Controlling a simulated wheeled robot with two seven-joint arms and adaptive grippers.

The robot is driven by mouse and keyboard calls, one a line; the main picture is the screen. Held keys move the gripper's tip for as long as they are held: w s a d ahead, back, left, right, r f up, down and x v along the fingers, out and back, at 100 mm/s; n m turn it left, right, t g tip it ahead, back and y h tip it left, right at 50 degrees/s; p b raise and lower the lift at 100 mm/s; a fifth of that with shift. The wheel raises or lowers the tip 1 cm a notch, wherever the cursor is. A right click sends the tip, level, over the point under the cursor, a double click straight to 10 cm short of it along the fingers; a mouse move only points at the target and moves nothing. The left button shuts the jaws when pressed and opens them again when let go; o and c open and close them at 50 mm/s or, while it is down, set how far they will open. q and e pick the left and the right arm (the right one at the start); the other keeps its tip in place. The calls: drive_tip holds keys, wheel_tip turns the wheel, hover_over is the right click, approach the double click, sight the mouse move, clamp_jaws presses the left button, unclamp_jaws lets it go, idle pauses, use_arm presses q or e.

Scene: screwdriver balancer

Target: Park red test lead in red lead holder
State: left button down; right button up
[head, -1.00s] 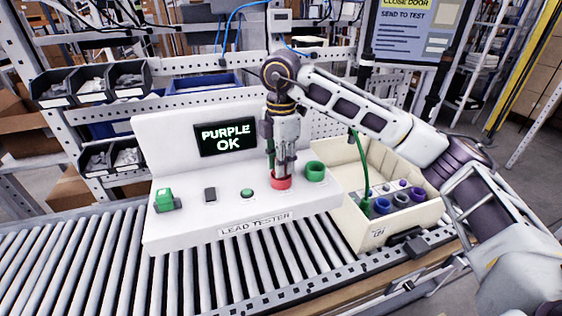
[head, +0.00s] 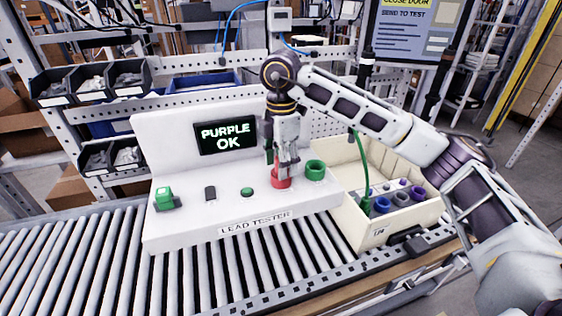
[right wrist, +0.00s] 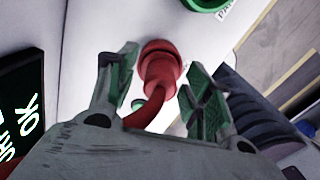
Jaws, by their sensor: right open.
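The red lead holder (head: 281,184) is a red ring on top of the white lead tester, left of the green ring. The red test lead (right wrist: 148,112) shows in the right wrist view as a red cable bending down from a red plug that stands in the red holder (right wrist: 158,64). My right gripper (head: 283,163) is over the red holder, pointing down. In the right wrist view its two green-padded fingers (right wrist: 160,75) are spread on either side of the plug, with gaps visible. My left gripper is not in view.
The lead tester (head: 165,235) shows "PURPLE OK" on its screen (head: 225,138). A green ring holder (head: 315,171) is just right of the red one. A cream crate (head: 350,220) with several coloured sockets and a green cable (head: 363,165) stands at right. Rollers (head: 70,255) run in front.

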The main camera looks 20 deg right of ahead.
wheel_tip(320, 180, up, 12)
idle(1.4)
drive_tip(key=shift+r, duration=0.15)
idle(0.7)
wheel_tip(320, 180, up, 9)
drive_tip(key=p, duration=0.9)
drive_tip(key=shift+r+p, duration=0.45)
drive_tip(key=shift+p, duration=0.1)
